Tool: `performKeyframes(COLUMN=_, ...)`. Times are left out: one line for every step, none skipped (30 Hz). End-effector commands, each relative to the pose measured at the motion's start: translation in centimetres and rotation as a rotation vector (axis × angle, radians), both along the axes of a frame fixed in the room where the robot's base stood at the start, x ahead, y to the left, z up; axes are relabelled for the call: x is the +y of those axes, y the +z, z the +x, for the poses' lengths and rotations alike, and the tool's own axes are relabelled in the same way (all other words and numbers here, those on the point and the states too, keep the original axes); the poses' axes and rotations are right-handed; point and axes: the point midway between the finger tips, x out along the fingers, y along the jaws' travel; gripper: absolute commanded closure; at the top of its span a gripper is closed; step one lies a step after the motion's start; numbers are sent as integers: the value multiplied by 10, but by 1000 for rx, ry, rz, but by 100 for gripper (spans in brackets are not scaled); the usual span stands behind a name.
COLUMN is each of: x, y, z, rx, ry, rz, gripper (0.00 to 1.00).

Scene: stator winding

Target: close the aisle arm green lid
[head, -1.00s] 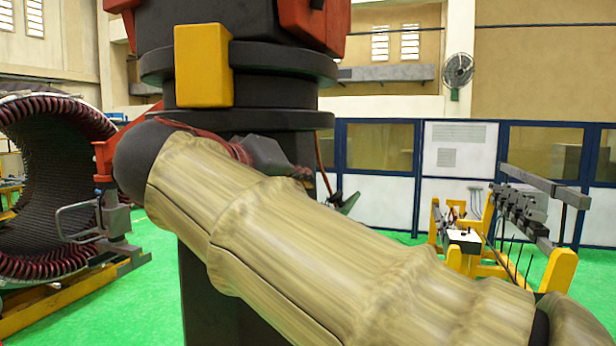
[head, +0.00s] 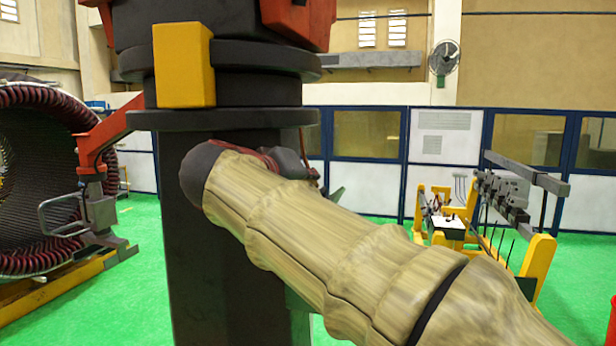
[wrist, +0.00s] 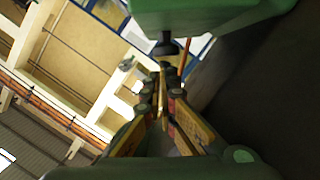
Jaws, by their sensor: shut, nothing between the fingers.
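A green part (wrist: 205,18) hangs across the top of the wrist view, close to my gripper. It looks like the green lid, but its edges are cut off and I cannot tell how far it is open. My gripper (wrist: 164,72) is shut and empty, its fingers converging just below that part. I cannot tell whether they touch it. In the head view my sleeved arm crosses in front of the black column and hides the gripper. A small green piece (head: 337,193) shows beyond the arm's end; I cannot tell what it is.
A thick black column (head: 225,240) with a yellow block (head: 184,65) stands close in front. A large stator (head: 35,180) is at the left, with a red-orange arm (head: 108,133) beside it. A yellow rack (head: 538,268) stands at the right. Green floor is open between them.

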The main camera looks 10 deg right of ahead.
Motion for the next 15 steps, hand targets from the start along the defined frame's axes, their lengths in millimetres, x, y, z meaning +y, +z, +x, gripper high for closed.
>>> performKeyframes(x=0, y=0, z=0, rx=0, ry=0, rz=0, gripper=100)
performKeyframes(x=0, y=0, z=0, rx=-1, ry=0, rz=1, gripper=100)
performKeyframes(x=0, y=0, z=0, rx=-1, ry=0, rz=3, gripper=100)
performKeyframes(x=0, y=0, z=0, rx=-3, ry=0, rz=4, gripper=100)
performKeyframes(x=-1, y=-1, z=-1, rx=-4, ry=0, rz=7, gripper=100)
performKeyframes(x=-1, y=-1, z=-1, rx=-8, ry=0, rz=12, gripper=100)
performKeyframes(x=-2, y=-2, z=-1, rx=-11, ry=0, rz=17, gripper=100)
performKeyframes(x=-2, y=-2, z=-2, rx=-14, ry=1, rz=23, gripper=100)
performKeyframes(x=-3, y=-3, z=-2, rx=-19, ry=0, rz=32, gripper=100)
performKeyframes(x=-4, y=-3, z=-3, rx=-22, ry=0, rz=38, gripper=100)
performKeyframes(x=-4, y=-2, z=-3, rx=-25, ry=1, rz=42, gripper=100)
performKeyframes(x=-4, y=-2, z=-3, rx=-26, ry=1, rz=45, gripper=100)
performKeyframes(x=-5, y=-2, z=-3, rx=-29, ry=1, rz=48, gripper=100)
performKeyframes(x=-5, y=-1, z=-3, rx=-30, ry=1, rz=51, gripper=100)
performKeyframes(x=-6, y=-1, z=-4, rx=-33, ry=1, rz=55, gripper=100)
